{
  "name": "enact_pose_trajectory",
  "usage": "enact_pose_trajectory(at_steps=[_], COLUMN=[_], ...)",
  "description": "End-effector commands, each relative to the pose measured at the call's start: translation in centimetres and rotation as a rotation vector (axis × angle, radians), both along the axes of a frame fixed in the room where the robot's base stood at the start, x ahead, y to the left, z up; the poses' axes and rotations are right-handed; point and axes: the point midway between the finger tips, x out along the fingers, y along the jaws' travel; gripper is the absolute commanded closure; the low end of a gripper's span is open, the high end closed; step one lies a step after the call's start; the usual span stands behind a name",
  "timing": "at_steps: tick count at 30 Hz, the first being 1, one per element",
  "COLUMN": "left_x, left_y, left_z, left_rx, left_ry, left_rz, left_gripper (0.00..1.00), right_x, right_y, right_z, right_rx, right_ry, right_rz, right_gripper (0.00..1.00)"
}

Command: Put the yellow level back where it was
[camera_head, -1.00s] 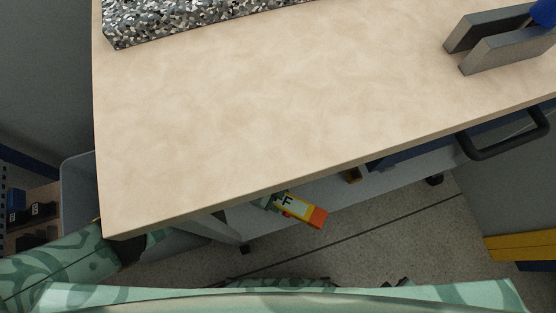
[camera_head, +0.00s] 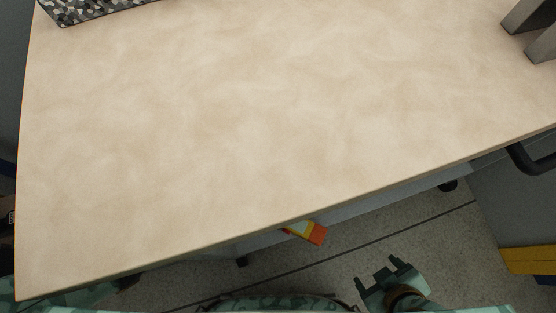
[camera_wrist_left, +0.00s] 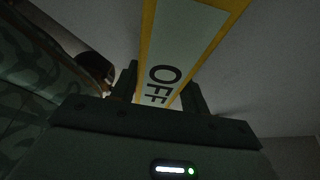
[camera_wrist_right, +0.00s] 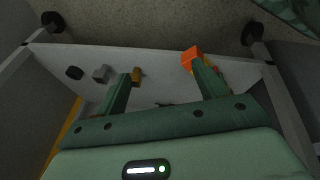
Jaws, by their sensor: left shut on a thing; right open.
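The yellow level (camera_wrist_left: 185,45), with a pale face marked OFF, is between the fingers of my left gripper (camera_wrist_left: 162,88), which is shut on it. My right gripper (camera_head: 378,272) is open and empty, low in front of the table and right of the level. In the right wrist view an orange block end (camera_wrist_right: 191,57) shows by the right finger; I cannot tell whether they touch.
The pale tabletop (camera_head: 250,120) fills most of the head view and its middle is bare. A speckled block (camera_head: 95,8) lies at the far left and grey metal blocks (camera_head: 540,40) at the right. A black handle (camera_head: 530,160) juts out at the right. Floor shows in front.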

Motion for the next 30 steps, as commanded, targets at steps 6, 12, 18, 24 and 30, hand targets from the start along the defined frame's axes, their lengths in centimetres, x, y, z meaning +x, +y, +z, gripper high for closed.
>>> enact_pose_trajectory(at_steps=[6, 12, 18, 24, 30], left_x=[0.0, 0.0, 0.1, 0.9, 1.8], left_y=[0.0, 0.0, 0.1, 1.2, 2.8], left_z=[0.0, 0.0, 0.6, 4.0, 8.7], left_rx=[0.000, 0.000, 0.000, -0.001, 0.001], left_ry=[0.000, 0.000, -0.002, -0.011, -0.012], left_rz=[0.001, 0.001, 0.001, 0.002, 0.001], left_gripper=[0.41, 0.33, 0.33, 0.33, 0.33], right_x=[0.1, 0.1, 0.1, -2.9, -6.8], right_y=[0.0, 0.0, -0.1, -2.8, -6.9], right_z=[0.1, 0.1, 0.5, -0.8, -1.3], right_rx=[0.002, 0.001, -0.003, -0.121, -0.275], right_ry=[-0.003, -0.003, -0.005, 0.117, 0.283], right_rz=[0.000, -0.001, 0.001, 0.040, 0.082], right_gripper=[0.29, 0.29, 0.29, 0.29, 0.29])
